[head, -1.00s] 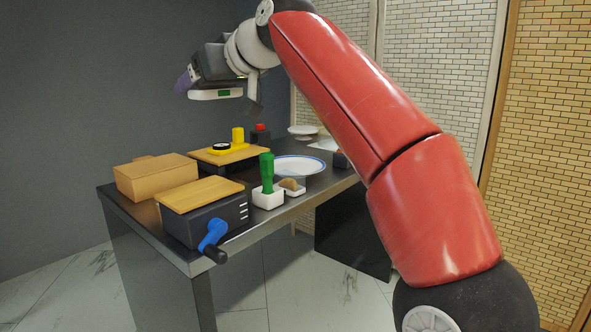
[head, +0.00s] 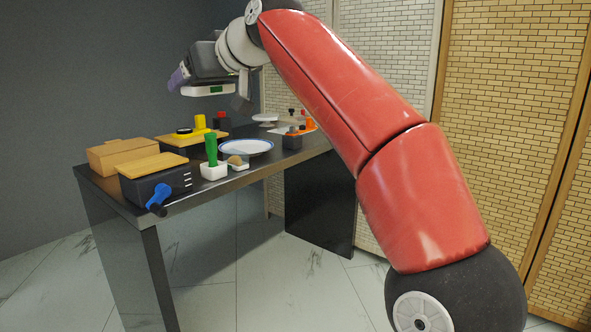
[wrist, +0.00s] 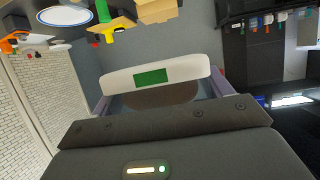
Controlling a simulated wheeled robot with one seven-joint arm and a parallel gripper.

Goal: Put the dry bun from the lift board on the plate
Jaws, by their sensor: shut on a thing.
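My gripper (head: 178,78) is high above the table's far left part, in front of the grey wall. Its purple fingers show at both sides in the wrist view. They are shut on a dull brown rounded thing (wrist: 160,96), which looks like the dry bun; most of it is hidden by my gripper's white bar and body. The lift board (head: 152,164) is a bare wooden board on a dark box with a blue crank (head: 158,197). The plate (head: 246,152), white with a blue rim, lies empty on the table, right of my gripper and below it. The plate also shows in the wrist view (wrist: 65,16).
A cardboard-coloured box (head: 122,157) and a second wooden board (head: 190,140) with yellow items stand on the left. A green-handled thing (head: 211,150) stands upright before the plate, beside a small white dish (head: 238,168). Dark and orange items (head: 294,140) stand right of the plate.

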